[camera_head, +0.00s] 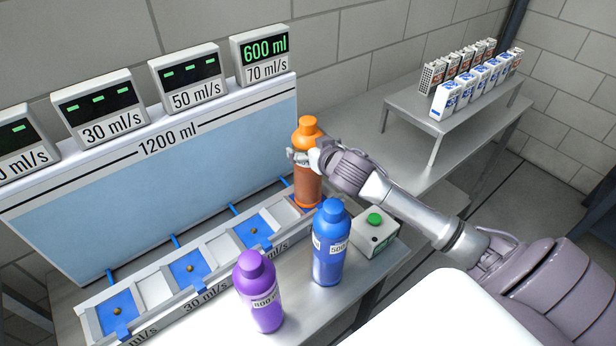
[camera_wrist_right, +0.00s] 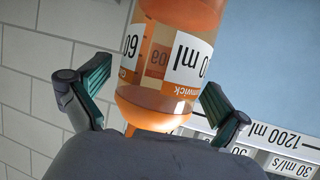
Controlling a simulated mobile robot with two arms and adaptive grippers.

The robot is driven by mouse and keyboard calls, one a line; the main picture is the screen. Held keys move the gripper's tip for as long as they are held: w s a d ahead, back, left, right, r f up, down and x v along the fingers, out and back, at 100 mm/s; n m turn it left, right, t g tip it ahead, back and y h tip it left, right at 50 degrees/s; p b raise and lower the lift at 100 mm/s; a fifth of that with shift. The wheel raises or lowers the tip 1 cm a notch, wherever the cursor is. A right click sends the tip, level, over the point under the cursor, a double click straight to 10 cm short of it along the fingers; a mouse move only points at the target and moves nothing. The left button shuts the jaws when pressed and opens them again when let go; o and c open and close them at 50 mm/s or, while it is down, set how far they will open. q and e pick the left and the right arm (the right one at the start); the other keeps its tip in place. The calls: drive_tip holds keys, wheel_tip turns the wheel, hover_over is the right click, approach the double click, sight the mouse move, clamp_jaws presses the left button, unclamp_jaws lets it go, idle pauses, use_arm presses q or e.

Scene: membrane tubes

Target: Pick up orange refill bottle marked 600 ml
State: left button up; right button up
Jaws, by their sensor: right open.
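The orange bottle (camera_head: 307,184) stands upright at the right end of the dispenser's row of bays, in front of the blue panel. In the right wrist view the bottle (camera_wrist_right: 172,58) shows a white and orange label with parts of "600 ml". My right gripper (camera_head: 303,157) is at the upper part of the bottle, just below its cap. In the wrist view my right gripper (camera_wrist_right: 155,98) has its two fingers spread on either side of the bottle, with visible gaps. Its palm hides one end of the bottle. My left gripper is not in view.
A blue bottle (camera_head: 328,262) and a purple bottle (camera_head: 259,297) stand in front of the dispenser. A box with a green button (camera_head: 375,219) is right of the blue bottle. Several small cartons (camera_head: 445,101) stand on a raised shelf (camera_head: 412,106) at the back right.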

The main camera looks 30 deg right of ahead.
drive_tip(key=shift+w+f, duration=0.3)
drive_tip(key=shift+w, duration=0.35)
drive_tip(key=shift+s, duration=0.1)
drive_tip(key=shift+c, duration=0.8)
drive_tip(key=c, duration=1.3)
drive_tip(key=shift+d+r, duration=0.1)
drive_tip(key=shift+r, duration=0.05)
drive_tip(key=shift+c, duration=1.2)
